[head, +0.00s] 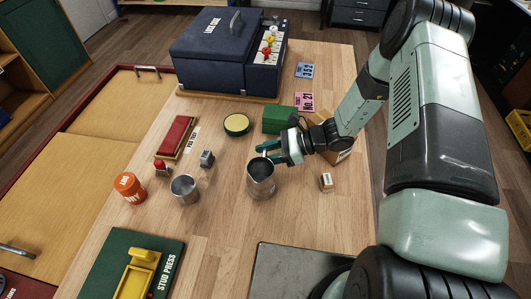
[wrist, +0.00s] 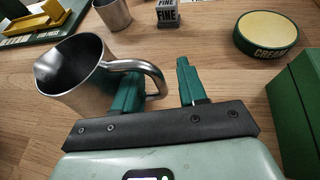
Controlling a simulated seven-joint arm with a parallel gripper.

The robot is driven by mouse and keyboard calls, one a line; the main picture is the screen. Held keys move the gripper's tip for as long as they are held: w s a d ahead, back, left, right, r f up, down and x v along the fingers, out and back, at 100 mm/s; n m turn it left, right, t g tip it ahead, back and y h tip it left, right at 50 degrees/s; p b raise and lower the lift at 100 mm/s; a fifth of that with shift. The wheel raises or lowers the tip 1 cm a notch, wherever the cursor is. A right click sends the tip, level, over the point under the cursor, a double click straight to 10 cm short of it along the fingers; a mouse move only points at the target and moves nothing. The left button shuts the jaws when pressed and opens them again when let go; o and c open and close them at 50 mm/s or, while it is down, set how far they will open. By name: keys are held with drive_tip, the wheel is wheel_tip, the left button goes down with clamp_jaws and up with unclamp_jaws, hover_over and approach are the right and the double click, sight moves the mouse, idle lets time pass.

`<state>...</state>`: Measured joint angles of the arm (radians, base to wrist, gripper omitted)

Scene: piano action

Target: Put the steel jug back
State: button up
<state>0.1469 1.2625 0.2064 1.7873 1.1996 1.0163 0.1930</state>
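The steel jug (head: 261,183) stands upright on the wooden bench in the head view, right of a smaller steel cup (head: 184,190). In the wrist view the jug (wrist: 82,85) is at the left, its curved handle (wrist: 155,78) pointing towards my gripper (wrist: 158,88). My gripper is open. One green finger sits within the handle's loop and the other is outside it, with a visible gap between handle and outer finger. In the head view my gripper (head: 270,153) is at the jug's upper right rim. The jug's base is partly hidden in the wrist view.
A green box (head: 278,120) and a round cream tin (head: 237,124) stand behind the jug. A small FINE block (head: 207,158) is to its left, and a small labelled block (head: 326,181) to its right. A grey slab (head: 300,270) lies in front.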

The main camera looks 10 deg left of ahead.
drive_tip(key=shift+d+r, duration=0.25)
drive_tip(key=v, duration=0.7)
drive_tip(key=shift+r, duration=0.1)
drive_tip(key=s+d+r+n+h, duration=0.2)
drive_tip(key=r+n+h, duration=0.1)
drive_tip(key=r, duration=0.5)
drive_tip(key=s+d+r+n+t+h, duration=0.15)
drive_tip(key=r+n, duration=0.25)
drive_tip(key=r, duration=0.4)
drive_tip(key=s+d+r+n+g+h, duration=0.1)
drive_tip(key=s+r+n+h, duration=0.15)
drive_tip(key=r, duration=0.55)
drive_tip(key=s+d+r+n+t+h, duration=0.3)
drive_tip(key=s+d+r+t, duration=0.1)
drive_tip(key=s+r, duration=0.2)
drive_tip(key=s+d+r+n+t+h, duration=0.3)
drive_tip(key=s+d+r+n, duration=0.1)
drive_tip(key=s+r, duration=0.3)
drive_tip(key=shift+s+r+t, duration=0.2)
drive_tip(key=shift+s+t, duration=0.15)
drive_tip(key=shift+s, duration=0.4)
